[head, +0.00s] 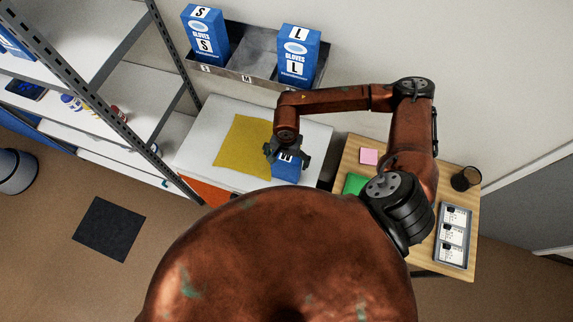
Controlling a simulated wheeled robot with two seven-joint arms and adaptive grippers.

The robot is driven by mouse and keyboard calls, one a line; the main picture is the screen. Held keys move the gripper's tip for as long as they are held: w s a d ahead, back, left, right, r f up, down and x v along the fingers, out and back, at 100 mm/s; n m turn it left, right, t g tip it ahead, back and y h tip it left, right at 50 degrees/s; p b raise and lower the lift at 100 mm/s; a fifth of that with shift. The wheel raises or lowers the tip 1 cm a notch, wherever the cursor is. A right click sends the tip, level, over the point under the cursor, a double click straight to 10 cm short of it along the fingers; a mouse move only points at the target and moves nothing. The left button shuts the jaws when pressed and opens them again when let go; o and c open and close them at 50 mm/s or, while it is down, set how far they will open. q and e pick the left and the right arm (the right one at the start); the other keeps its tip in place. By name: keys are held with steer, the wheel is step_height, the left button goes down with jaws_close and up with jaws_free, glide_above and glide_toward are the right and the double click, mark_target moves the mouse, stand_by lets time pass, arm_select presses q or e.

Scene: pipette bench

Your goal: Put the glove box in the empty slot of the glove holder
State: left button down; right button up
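The glove holder (232,76) is a grey tray on the wall with three slots. A blue S glove box (206,35) stands in its left slot and a blue L glove box (298,55) in its right slot. The middle slot, marked M, is empty. Another blue glove box (287,173) is at the right part of the white cabinet top (200,135). My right gripper (286,156) is over this box, fingers at its sides. The gripper hides part of the box, and I cannot tell whether the fingers press on it. My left gripper is not in view.
A yellow cloth (241,146) lies on the cabinet beside the box. A wooden table (405,158) at right bears a pink note (369,156), a green item (355,183), a dark cup (465,179) and a grey tray (453,258). A metal shelf (125,85) stands at left.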

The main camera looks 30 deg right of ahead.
steer(key=c, duration=1.3)
steer(key=shift+r, duration=0.1)
steer(key=shift+r+b, duration=0.35)
steer(key=shift+r, duration=0.15)
steer(key=s+a+r+b, duration=0.1)
steer(key=a+r+b, duration=0.4)
steer(key=a+r, duration=0.8)
steer(key=w+d+f+n+b, duration=0.1)
steer(key=d+n, duration=0.2)
steer(key=w+d+f+n+b, duration=0.1)
steer(key=w+d+n, duration=0.1)
steer(key=d+n, duration=0.1)
steer(key=w+d+f+n+b, duration=0.1)
steer(key=d+f+n, duration=0.1)
steer(key=d, duration=0.1)
steer(key=shift+w+n, duration=0.2)
steer(key=shift+n, duration=0.2)
steer(key=shift+w+d+f+n, duration=0.15)
steer(key=shift+w+d+n, duration=0.05)
steer(key=shift+d+n, duration=0.45)
